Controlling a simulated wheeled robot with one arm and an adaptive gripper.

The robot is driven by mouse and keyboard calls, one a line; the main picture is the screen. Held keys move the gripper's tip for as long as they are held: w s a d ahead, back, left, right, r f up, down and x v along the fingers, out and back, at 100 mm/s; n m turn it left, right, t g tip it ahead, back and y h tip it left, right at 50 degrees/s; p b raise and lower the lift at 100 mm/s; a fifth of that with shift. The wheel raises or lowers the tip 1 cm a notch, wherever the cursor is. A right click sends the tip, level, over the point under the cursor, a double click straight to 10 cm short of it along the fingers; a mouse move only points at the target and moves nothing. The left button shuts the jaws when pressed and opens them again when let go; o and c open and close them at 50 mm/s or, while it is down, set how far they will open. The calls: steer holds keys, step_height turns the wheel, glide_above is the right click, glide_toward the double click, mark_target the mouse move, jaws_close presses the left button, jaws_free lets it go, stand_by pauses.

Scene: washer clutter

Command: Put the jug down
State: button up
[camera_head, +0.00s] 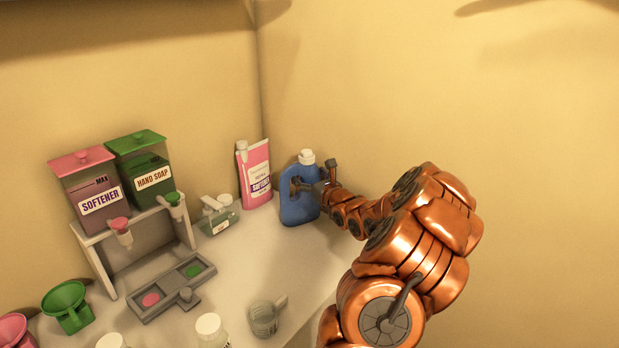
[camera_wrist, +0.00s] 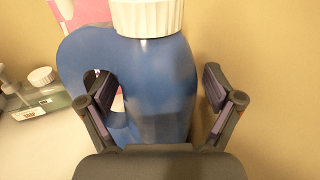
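The blue jug (camera_head: 299,208) with a white cap (camera_head: 307,157) stands upright at the back corner of the counter, and its base appears to rest on the surface. My gripper (camera_head: 316,180) is at the jug with its fingers spread. In the wrist view the jug (camera_wrist: 160,95) fills the middle, between the fingers of my gripper (camera_wrist: 160,98). The left finger is at the handle's opening. The right finger is beside the jug's right side with a narrow gap showing. The jug's far side is hidden.
A pink pouch (camera_head: 255,175) stands just left of the jug, and a small clear bottle (camera_head: 217,216) is further left. A dispenser stand (camera_head: 95,262) holds softener and hand soap. A clear measuring cup (camera_head: 264,320) is near the front. The counter (camera_head: 265,262) between is clear.

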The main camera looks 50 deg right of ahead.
steer(key=shift+r, duration=0.1)
steer(key=b+v, duration=0.3)
steer(key=v, duration=0.9)
stand_by(0.8)
